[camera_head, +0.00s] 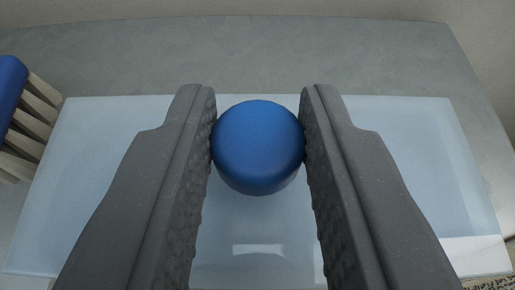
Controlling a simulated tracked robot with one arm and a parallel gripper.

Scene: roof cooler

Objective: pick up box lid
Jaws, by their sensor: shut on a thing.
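The box lid (95,190) is a pale blue, translucent, glossy panel across the middle and lower part of the view. A round blue knob (258,148) shows at its centre. My gripper (258,135) is shut on the knob, with one dark textured finger touching it on each side. The fingers cover parts of the lid to the left and right. Whether the lid rests on something or hangs free, I cannot tell.
A grey surface (250,55) lies behind the lid, with a pale wall beyond it. At the left edge is a blue object (10,85) beside pale slats (35,115). A bright patch lies on the lower right of the lid.

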